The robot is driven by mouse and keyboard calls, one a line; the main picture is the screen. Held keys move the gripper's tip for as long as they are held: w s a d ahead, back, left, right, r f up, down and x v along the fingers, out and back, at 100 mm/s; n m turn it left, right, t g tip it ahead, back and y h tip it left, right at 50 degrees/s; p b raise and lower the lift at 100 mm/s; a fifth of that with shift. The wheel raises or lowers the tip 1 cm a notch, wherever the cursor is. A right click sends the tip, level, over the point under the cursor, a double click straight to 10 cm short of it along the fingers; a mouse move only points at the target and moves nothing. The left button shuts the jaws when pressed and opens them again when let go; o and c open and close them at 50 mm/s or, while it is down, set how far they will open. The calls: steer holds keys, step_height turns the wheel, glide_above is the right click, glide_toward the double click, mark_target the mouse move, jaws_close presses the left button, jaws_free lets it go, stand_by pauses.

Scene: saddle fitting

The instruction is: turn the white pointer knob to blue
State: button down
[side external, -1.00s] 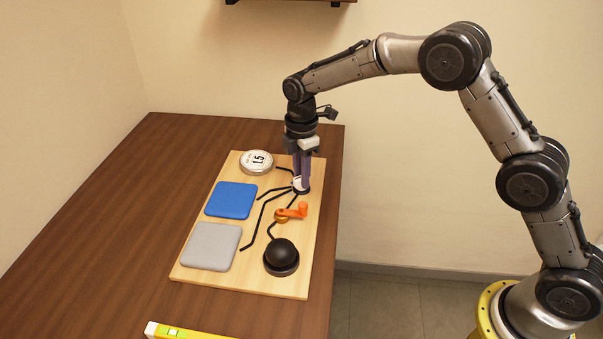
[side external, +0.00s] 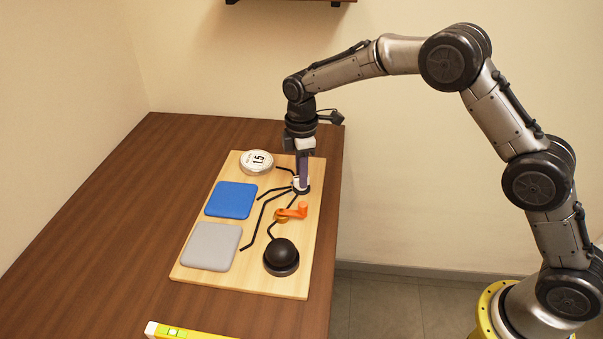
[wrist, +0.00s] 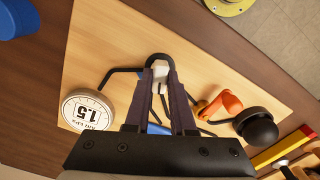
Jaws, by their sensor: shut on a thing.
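The white pointer knob (side external: 297,184) sits on a dark round base near the right edge of the wooden board (side external: 240,270). My gripper (side external: 303,184) points down over it and is shut on it. In the wrist view the knob (wrist: 159,69) shows white between my two fingertips. In the wrist view part of the blue pad (wrist: 157,128) shows between the fingers.
A round white dial reading 1.5 (side external: 257,162) is at the board's far end. A grey pad (side external: 211,246), an orange crank (side external: 292,213) and a black dome (side external: 281,255) are on the nearer part. A yellow level (side external: 185,331) lies at the table's front.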

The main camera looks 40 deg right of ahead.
steer(key=m, duration=1.2)
steer(key=shift+m, duration=0.3)
steer(key=shift+r, duration=0.1)
stand_by(0.3)
steer(key=c, duration=0.8)
jaws_free()
steer(key=shift+o, duration=0.2)
step_height(320, 180, up, 14)
